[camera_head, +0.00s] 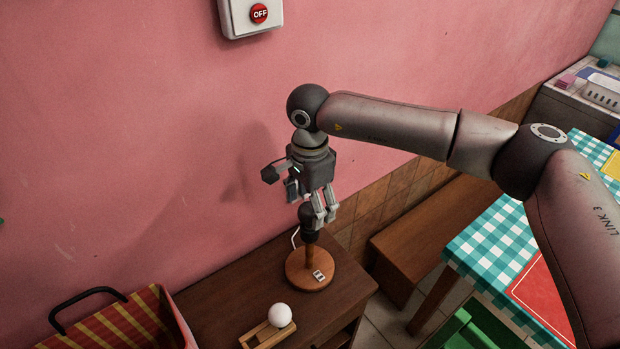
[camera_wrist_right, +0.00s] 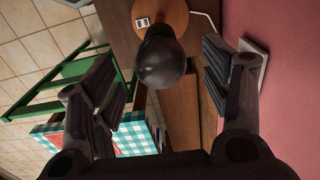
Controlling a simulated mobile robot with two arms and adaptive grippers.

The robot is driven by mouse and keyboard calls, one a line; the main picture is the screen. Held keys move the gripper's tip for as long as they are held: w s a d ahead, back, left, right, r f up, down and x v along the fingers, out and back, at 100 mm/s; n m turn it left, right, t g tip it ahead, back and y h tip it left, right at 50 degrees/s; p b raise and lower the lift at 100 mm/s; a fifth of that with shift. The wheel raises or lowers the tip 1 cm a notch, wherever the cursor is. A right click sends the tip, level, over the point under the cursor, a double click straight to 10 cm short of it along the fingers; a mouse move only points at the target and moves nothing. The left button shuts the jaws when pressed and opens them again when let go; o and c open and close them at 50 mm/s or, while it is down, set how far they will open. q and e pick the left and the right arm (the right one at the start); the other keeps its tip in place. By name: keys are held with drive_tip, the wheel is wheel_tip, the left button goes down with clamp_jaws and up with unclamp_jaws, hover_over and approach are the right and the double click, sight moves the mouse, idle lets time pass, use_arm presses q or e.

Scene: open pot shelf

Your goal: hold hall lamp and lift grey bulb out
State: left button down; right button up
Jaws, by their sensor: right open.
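The hall lamp (camera_head: 312,268) has a round wooden base with a small switch plate and a short post, and stands upright on a brown cabinet. The dark grey bulb (camera_head: 307,213) sits on top of the lamp; the bulb (camera_wrist_right: 165,62) also shows in the right wrist view, between the fingers. My right gripper (camera_head: 325,216) points down just above the lamp, open and empty, with its fingertips near the bulb. In the right wrist view a gap shows between the bulb and the fingers on both sides. My left gripper is not in view.
A white bulb (camera_head: 279,315) rests in a wooden holder (camera_head: 262,336) on the cabinet (camera_head: 222,299). A striped basket (camera_head: 128,325) stands at the left. A wall box marked OFF (camera_head: 246,16) hangs above. A checkered table (camera_head: 494,245) and a bench (camera_head: 425,236) are at the right.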

drive_tip(key=shift+f+p, duration=0.4)
drive_tip(key=shift+f, duration=1.2)
